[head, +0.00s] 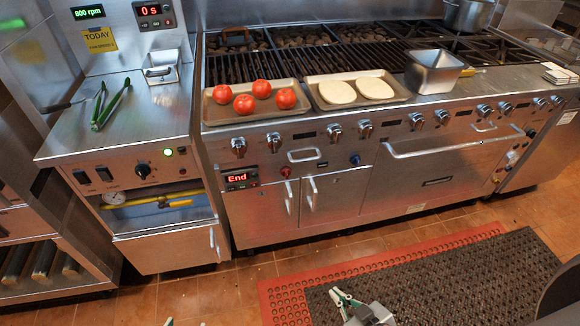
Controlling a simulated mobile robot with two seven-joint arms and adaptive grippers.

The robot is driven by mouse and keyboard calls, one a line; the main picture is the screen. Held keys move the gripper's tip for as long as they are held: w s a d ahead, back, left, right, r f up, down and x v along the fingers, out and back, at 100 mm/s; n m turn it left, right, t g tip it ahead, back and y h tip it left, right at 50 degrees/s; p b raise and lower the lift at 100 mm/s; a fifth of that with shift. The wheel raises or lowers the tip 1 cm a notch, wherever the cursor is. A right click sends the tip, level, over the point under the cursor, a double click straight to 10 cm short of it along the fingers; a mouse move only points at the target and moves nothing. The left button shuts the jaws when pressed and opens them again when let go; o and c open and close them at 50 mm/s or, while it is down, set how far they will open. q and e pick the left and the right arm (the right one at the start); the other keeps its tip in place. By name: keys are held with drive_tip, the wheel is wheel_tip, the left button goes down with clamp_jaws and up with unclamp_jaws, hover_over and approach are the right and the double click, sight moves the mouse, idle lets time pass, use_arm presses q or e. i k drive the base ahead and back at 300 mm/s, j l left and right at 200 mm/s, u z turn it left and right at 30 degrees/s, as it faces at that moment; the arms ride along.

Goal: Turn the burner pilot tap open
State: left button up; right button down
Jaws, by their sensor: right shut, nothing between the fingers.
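No label picks out the burner pilot tap. Small candidates on the range front are a red knob (286,172) beside the "End" display and a blue knob (354,159) further right. A yellow gas pipe (140,202) with a yellow-handled valve (178,203) runs in the open bay of the left unit, beside a round gauge (114,198). Whether any of these is open is too small to tell. My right gripper (343,299) is shut and empty, low over the floor mat, well short of the range. Only tips of my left gripper (184,322) show at the bottom edge.
Tomatoes (262,89) and pale rounds (375,88) lie on trays along the range's front ledge. A metal pan (434,72) stands to their right. Green tongs (110,104) lie on the left unit. A long oven handle (455,146) sticks out.

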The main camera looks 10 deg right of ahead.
sight(355, 160)
drive_tip(key=l, duration=3.4)
drive_tip(key=k+u, duration=0.05)
